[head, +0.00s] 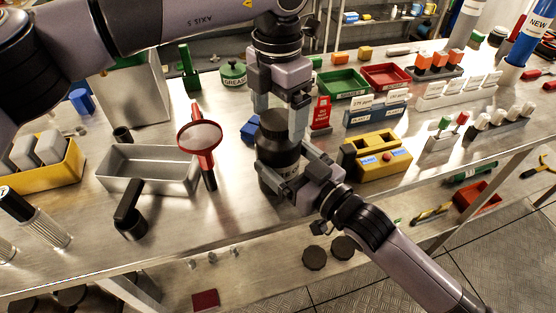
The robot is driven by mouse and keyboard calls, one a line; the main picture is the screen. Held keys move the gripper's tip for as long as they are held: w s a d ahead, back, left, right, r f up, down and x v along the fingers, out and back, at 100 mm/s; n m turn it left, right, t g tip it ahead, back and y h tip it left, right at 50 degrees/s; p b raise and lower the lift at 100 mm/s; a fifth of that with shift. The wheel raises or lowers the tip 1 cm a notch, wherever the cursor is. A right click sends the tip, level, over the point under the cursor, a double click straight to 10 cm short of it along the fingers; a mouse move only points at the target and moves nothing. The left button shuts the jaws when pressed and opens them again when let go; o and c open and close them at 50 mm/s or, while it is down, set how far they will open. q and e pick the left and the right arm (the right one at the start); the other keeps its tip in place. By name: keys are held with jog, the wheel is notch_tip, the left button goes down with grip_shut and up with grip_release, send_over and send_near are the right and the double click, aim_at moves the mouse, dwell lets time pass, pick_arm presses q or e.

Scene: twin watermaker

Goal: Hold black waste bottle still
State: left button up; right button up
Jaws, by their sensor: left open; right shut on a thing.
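The black waste bottle (273,158) stands upright on the metal bench near the middle of the head view, with part of a pale label showing low on its side. My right gripper (288,174) reaches in from the lower right and is shut on the bottle's body. My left gripper (280,117) points down from above, its fingers open on either side of the bottle's dark cap (274,121). I cannot tell whether those fingers touch the cap. The right side of the bottle is partly hidden by both grippers.
A red-rimmed magnifier (211,160) and a metal tray (119,170) stand to the left. A yellow box with a red button (383,157) and a red tag (321,114) are close on the right. The bench's front edge (190,248) is below, with some bare bench before it.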

pick_arm(q)
jog(key=c, duration=1.1)
jog(key=o, duration=1.2)
jog(key=shift+o, duration=0.2)
notch_tip(320, 180, up, 12)
pick_arm(e)
jog(key=o, duration=1.8)
